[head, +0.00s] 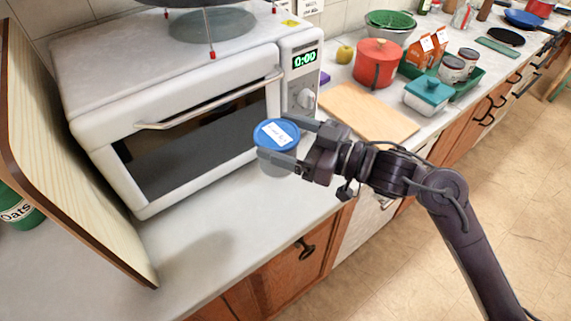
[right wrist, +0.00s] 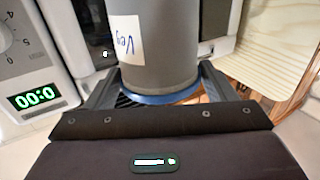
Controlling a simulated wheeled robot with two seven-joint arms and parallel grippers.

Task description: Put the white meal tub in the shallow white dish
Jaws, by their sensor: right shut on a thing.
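My right gripper (head: 280,138) is shut on a round tub (head: 273,168) with a blue lid and a white label, in front of the microwave. The tub is upright, above the counter. I cannot make out a shallow white dish in either view. My left gripper is not in view.
A white microwave (head: 190,110) stands behind the tub. A wooden board (head: 75,160) leans at left, beside a green oats canister (head: 18,208). A cutting board (head: 365,112), red pot (head: 377,65) and teal-lidded container (head: 428,95) stand at right. The counter (head: 240,225) in front is clear.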

